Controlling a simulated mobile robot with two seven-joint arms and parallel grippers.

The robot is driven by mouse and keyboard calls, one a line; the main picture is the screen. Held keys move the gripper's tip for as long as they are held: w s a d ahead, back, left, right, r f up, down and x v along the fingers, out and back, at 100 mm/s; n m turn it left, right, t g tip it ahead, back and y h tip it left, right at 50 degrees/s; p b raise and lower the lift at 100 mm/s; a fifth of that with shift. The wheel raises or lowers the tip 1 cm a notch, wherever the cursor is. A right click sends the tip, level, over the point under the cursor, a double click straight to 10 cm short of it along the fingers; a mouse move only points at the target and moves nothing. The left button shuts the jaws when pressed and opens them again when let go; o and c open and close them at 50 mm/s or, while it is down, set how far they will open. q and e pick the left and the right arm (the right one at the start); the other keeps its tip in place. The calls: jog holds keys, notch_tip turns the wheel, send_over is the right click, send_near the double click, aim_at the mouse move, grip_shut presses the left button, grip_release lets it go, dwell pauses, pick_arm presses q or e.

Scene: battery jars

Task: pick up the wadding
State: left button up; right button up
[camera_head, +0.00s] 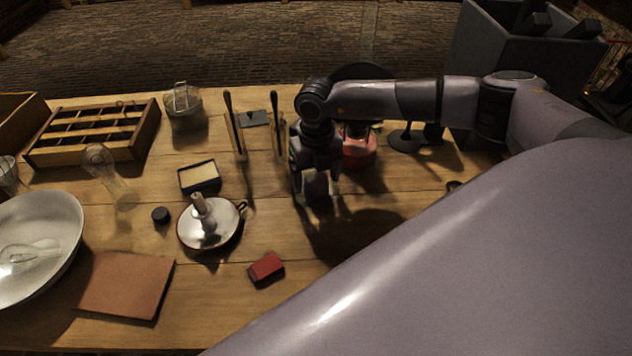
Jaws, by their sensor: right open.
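My right gripper (317,198) points down over the middle of the table, its jaws open. A pale grey patch shows between its fingers; I cannot tell whether it is wadding or part of my gripper. No other thing is plainly wadding. A dark shallow tin (199,187) with a flat cream filling lies left of the gripper. A red round thing (359,150) stands just behind and right of the gripper, partly hidden by my arm. My left gripper is not in view.
Two upright dark-handled tools (236,128) stand left of my arm. A candle holder (209,230), a red block (266,268), a glass jar (184,108), a divided wooden tray (92,150), a brown board (124,285) and a white bowl (62,215) occupy the left.

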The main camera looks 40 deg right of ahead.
aim_at(316, 175)
jog(key=c, duration=1)
jog(key=shift+r, duration=0.15)
jog(key=shift+c, duration=0.2)
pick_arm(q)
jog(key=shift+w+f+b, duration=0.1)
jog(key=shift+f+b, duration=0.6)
pick_arm(e)
notch_tip(316, 175, up, 20)
